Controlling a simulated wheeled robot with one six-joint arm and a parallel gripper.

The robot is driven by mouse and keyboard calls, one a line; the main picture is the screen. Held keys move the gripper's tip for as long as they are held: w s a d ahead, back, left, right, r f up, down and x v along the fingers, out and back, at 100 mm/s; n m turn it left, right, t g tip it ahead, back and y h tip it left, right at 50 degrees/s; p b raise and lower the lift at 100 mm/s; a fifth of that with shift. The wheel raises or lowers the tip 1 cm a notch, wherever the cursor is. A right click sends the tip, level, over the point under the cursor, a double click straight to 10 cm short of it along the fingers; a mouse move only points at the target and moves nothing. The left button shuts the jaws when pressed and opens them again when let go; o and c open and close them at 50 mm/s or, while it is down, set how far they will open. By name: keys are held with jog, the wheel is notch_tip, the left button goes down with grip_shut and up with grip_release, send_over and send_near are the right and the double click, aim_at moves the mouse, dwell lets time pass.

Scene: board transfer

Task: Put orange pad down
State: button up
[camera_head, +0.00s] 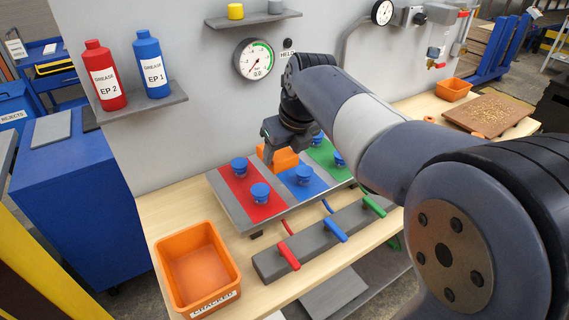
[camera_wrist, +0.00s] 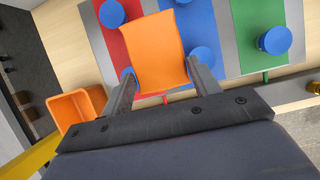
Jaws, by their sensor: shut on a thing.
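My gripper (camera_head: 277,148) is shut on the orange pad (camera_head: 285,160), above the striped board on the bench. In the wrist view the pad (camera_wrist: 152,48) sits between the two fingers of my gripper (camera_wrist: 160,70) and extends past their tips. The pad covers part of the board. The grey board (camera_head: 231,208) has a red stripe (camera_head: 262,206), a blue stripe (camera_head: 307,192) and a green stripe (camera_head: 326,156). Several blue round knobs (camera_head: 260,191) stand on the stripes. I cannot tell how high the pad is above the board.
An orange bin labelled "CRACKED" (camera_head: 206,229) stands at the bench's front left. A grey bar (camera_head: 268,262) with red, blue and green levers lies in front of the board. A small orange bin (camera_head: 453,89) and a brown slab (camera_head: 489,113) are at the right. A wall stands behind.

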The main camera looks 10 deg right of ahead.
aim_at(284, 168)
jog(key=shift+f, duration=1.9)
jog(key=shift+f+b, duration=0.45)
jog(key=shift+f, duration=0.1)
jog(key=shift+f, duration=0.1)
jog(key=o, duration=0.9)
